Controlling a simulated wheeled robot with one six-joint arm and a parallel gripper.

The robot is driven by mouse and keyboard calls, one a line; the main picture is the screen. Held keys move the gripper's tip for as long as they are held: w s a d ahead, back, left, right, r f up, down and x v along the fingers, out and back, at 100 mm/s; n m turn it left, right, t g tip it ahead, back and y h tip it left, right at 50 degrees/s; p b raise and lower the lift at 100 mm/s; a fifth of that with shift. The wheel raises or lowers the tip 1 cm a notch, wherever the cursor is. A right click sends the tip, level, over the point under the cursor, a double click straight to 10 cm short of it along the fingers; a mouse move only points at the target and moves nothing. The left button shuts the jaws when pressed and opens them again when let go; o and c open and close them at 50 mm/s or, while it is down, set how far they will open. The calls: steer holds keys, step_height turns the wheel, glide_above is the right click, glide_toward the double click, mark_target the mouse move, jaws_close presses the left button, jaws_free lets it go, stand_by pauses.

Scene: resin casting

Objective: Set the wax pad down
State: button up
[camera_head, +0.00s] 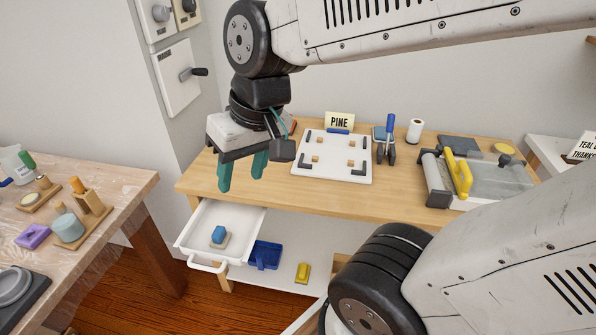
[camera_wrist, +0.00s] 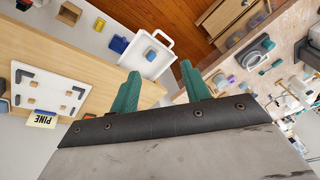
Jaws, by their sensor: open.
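My gripper (camera_head: 243,176) is open, with its two green fingers apart and nothing between them. It hangs over the left end of the wooden bench, above the pulled-out white drawer (camera_head: 192,238). A small blue-topped block on a pale base (camera_head: 219,236) lies in the drawer, apart from the fingers; it may be the wax pad, but I cannot tell for sure. In the wrist view my open gripper (camera_wrist: 159,71) points toward the drawer (camera_wrist: 163,72), where the blue block (camera_wrist: 150,53) shows.
A blue bin (camera_head: 266,254) and yellow item (camera_head: 302,272) sit below. A cluttered table (camera_head: 130,185) stands left.

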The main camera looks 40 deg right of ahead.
steer(key=s+d+g+h, duration=0.1)
steer(key=s+d, duration=0.4)
steer(key=s, duration=0.2)
steer(key=shift+s+r+h, duration=0.2)
steer(key=shift+r+h, duration=0.2)
steer(key=shift+r, duration=0.05)
stand_by(0.5)
